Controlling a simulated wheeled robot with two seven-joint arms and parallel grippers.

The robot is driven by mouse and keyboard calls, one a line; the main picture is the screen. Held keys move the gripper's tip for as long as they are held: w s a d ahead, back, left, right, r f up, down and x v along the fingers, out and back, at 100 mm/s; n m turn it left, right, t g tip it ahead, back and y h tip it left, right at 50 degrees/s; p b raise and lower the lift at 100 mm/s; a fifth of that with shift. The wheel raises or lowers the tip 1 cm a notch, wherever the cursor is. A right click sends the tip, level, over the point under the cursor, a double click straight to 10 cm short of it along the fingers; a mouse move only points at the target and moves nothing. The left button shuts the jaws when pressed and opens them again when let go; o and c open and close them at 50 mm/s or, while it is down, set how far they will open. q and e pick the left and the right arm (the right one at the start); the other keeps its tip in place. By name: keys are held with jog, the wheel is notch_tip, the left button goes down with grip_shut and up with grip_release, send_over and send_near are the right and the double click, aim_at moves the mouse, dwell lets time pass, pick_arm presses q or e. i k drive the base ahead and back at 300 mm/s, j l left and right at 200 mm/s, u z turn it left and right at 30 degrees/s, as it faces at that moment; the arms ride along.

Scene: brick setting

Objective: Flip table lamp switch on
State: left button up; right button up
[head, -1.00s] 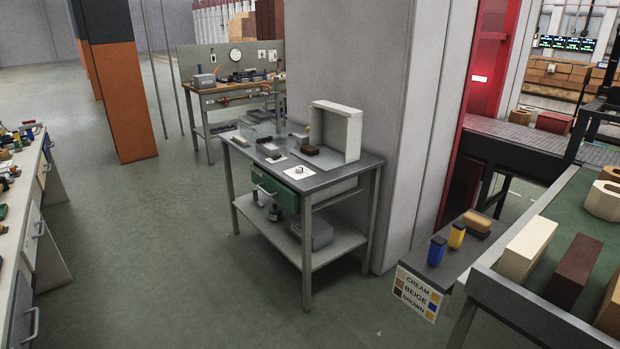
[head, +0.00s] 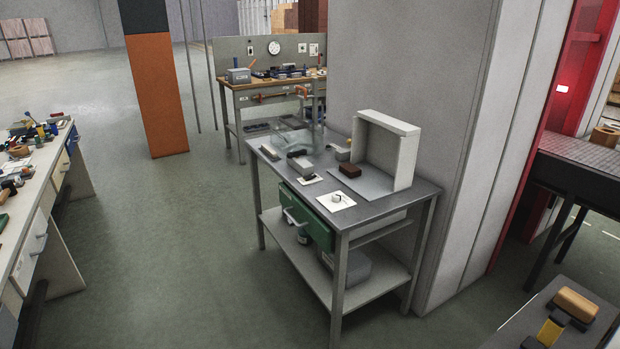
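The grey metal table (head: 402,193) stands in the middle of the view against a wide grey pillar. A white open-sided box with a top panel (head: 388,122) stands at its back right. A white square plate with a small grey knob or switch (head: 338,200) lies near the front edge. No lamp of ordinary shape shows, and I cannot tell which of these is the lamp or whether it is lit. Neither of my grippers is in view.
A dark brown block (head: 350,170) and grey blocks share the tabletop. A green drawer (head: 306,214) hangs below. A cluttered workbench (head: 45,218) stands left, another bench (head: 268,83) behind. An orange and black pillar (head: 158,95) stands back left.

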aim_at(311, 176)
jog(key=i+j+z, duration=0.15)
jog(key=i, duration=0.4)
jog(key=i+j+z, duration=0.1)
jog(key=i, duration=0.45)
jog(key=i+j+z, duration=0.15)
jog(key=i+j, duration=0.15)
jog(key=i, duration=0.2)
jog(key=i+j+z, duration=0.1)
jog(key=i+j, duration=0.2)
jog(key=i, duration=0.25)
